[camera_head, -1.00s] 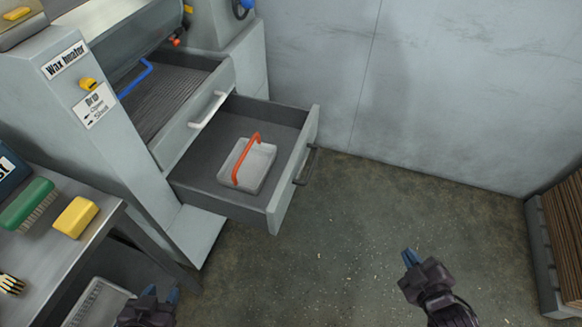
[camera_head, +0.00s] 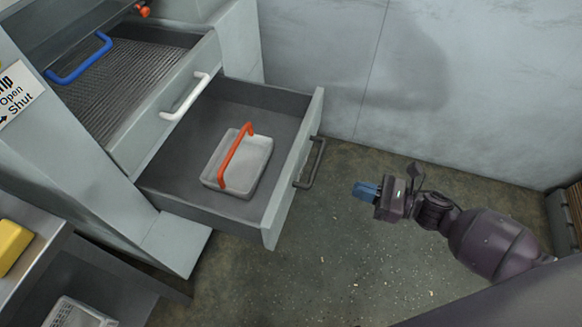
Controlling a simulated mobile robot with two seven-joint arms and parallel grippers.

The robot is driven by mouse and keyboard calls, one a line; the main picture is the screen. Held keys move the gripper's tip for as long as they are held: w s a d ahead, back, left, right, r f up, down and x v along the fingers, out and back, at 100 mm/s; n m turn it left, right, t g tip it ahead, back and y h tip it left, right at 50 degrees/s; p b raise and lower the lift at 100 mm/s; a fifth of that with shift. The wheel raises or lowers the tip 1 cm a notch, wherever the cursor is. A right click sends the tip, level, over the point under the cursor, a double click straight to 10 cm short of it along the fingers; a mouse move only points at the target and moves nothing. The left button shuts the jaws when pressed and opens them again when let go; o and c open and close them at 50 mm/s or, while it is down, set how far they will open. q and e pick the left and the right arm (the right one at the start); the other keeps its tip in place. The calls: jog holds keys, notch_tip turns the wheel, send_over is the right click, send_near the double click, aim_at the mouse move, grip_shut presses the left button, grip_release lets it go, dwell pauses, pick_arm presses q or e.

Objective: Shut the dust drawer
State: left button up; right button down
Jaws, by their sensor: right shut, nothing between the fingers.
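The dust drawer (camera_head: 165,206) is a grey drawer pulled far out of the machine at its lower part. Its front panel faces right and carries a dark bar handle (camera_head: 313,163). A pale tray (camera_head: 249,172) with an orange handle (camera_head: 236,155) sits inside the drawer. My right gripper (camera_head: 362,191) has blue fingertips, is shut and empty, and is to the right of the dark handle, apart from it. My left gripper is out of view.
Above the drawer is another compartment with a white handle (camera_head: 185,97) and a ridged tray with a blue handle (camera_head: 80,60). A bench with a yellow block (camera_head: 11,243) is at lower left. Grey wall (camera_head: 450,90) stands behind; the floor (camera_head: 350,270) right of the drawer is clear.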

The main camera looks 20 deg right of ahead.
aim_at(293, 171)
jog(key=shift+n, duration=0.4)
jog(key=b+x, duration=0.1)
jog(key=x, duration=1.2)
jog(key=shift+a+f, duration=0.15)
jog(key=shift+w+a, duration=0.3)
jog(key=shift+a, duration=0.1)
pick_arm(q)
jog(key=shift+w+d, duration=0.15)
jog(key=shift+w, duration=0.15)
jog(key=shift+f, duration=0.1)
pick_arm(e)
jog(key=shift+w+a+b, duration=0.25)
jog(key=shift+a+b, duration=0.05)
jog(key=shift+a, duration=0.1)
pick_arm(q)
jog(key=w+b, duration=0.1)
jog(key=b, duration=0.1)
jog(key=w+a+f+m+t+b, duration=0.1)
jog(key=b, duration=0.2)
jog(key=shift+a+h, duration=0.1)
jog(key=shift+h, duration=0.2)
pick_arm(e)
jog(key=x, duration=3.2)
jog(key=shift+a, duration=0.35)
